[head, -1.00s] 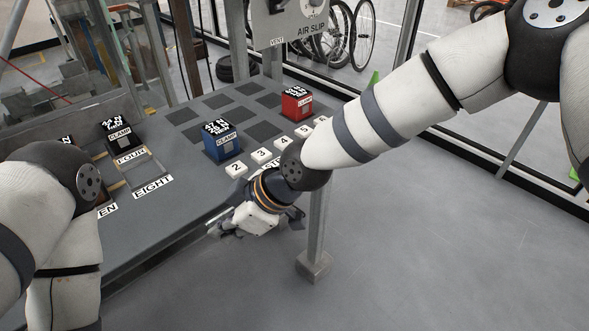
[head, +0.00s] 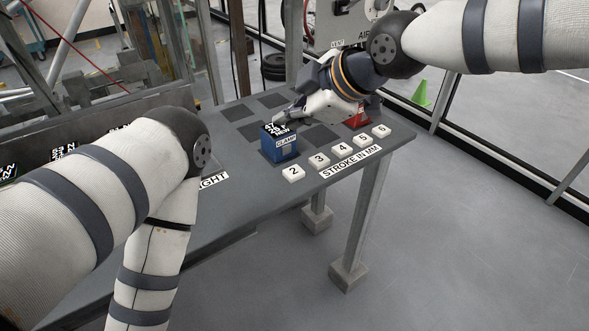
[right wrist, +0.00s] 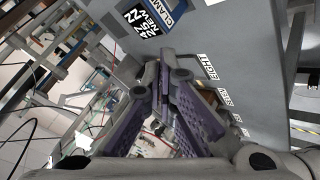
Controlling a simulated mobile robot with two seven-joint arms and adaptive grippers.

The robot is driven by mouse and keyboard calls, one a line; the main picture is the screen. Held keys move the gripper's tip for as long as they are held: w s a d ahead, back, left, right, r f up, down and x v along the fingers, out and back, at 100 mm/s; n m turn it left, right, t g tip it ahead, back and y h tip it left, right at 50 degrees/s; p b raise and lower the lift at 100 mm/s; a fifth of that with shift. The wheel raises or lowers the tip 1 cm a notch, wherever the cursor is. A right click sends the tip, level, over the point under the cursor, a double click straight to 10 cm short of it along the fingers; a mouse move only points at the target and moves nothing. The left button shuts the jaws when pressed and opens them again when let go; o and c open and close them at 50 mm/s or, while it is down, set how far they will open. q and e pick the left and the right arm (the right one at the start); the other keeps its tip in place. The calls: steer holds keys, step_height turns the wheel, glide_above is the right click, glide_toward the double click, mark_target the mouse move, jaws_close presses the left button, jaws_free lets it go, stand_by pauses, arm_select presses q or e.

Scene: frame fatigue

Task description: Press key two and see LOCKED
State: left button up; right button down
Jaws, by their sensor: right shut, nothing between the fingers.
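Key two (head: 293,174) is a white block marked 2. It is at the near-left end of a row of numbered white keys on the grey table (head: 240,200). My right gripper (head: 280,116) is shut and empty. In the head view it shows above and beyond key two, by the top of the blue CLAMP block (head: 280,148). In the right wrist view its purple fingers (right wrist: 160,70) meet at the tips, and the blue block (right wrist: 168,18) shows at the top edge. My left arm shows, but its gripper is out of view. The word LOCKED is not readable in either view.
Keys 3 (head: 319,160), 4 (head: 344,148), 5 (head: 363,139) and 6 (head: 381,131) continue rightward behind the STROKE IN MM label (head: 350,161). A red block (head: 357,118) stands behind them, partly hidden by my right gripper. Dark square pads (head: 237,113) lie on the table.

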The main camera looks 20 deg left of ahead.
mark_target(292, 174)
arm_select(q)
steer(key=shift+s+f+b, duration=0.55)
steer(key=shift+s+f, duration=0.15)
steer(key=shift+f, duration=0.05)
arm_select(e)
step_height(292, 174, down, 9)
steer(key=shift+r, duration=0.15)
stand_by(0.9)
arm_select(q)
steer(key=shift+s+g, duration=0.1)
steer(key=shift+g, duration=0.2)
arm_select(e)
steer(key=shift+f, duration=0.4)
arm_select(q)
steer(key=shift+s+f, duration=0.1)
steer(key=shift+f, duration=0.05)
arm_select(e)
steer(key=shift+f, duration=0.45)
arm_select(q)
steer(key=shift+w+r, duration=0.2)
arm_select(e)
steer(key=shift+r, duration=0.9)
steer(key=shift+r+p, duration=0.4)
steer(key=shift+r, duration=2.1)
arm_select(q)
steer(key=shift+w+r, duration=0.45)
